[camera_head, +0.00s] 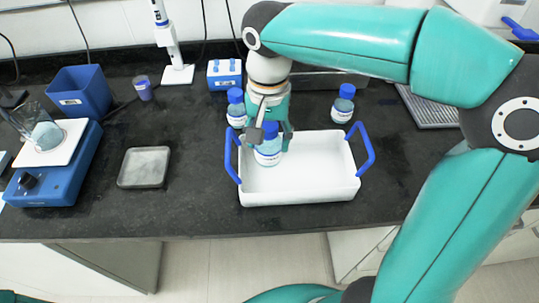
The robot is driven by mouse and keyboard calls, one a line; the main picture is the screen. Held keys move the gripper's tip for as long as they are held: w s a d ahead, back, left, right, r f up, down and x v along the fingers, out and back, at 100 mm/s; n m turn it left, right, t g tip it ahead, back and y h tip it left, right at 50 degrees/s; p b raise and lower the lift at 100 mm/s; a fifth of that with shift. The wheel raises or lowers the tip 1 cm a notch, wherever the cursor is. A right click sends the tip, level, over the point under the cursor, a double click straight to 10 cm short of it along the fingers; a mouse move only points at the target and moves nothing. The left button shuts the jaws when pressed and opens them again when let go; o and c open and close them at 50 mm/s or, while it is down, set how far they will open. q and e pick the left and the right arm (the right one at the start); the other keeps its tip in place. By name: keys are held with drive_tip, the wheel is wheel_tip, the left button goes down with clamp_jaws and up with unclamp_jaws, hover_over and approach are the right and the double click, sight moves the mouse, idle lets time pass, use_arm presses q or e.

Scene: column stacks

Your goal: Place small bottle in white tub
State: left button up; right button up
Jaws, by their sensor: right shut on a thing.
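The white tub (310,190) with blue handles stands near the front of the dark bench. My right gripper (270,138) points down over the tub's back left part. It is shut on a small bottle (268,157) with clear-blue contents and a white label. The bottle is upright and lies within the tub's outline; I cannot tell whether it touches the tub's floor. My left gripper is not in view.
Two blue-capped bottles stand behind the tub, one at left (236,115) and one at right (343,105). A blue rack (224,82) stands farther back. A grey square dish (144,168) and a blue hotplate (58,180) with a beaker are at left. Bench between dish and tub is clear.

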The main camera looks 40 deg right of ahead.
sight(269, 125)
drive_tip(key=shift+f, duration=2.8)
drive_tip(key=o, duration=1.3)
drive_tip(key=shift+f, duration=0.1)
wheel_tip(269, 125, up, 12)
drive_tip(key=shift+s+r+p, duration=0.1)
drive_tip(key=shift+r+p, duration=0.05)
drive_tip(key=shift+p, duration=0.35)
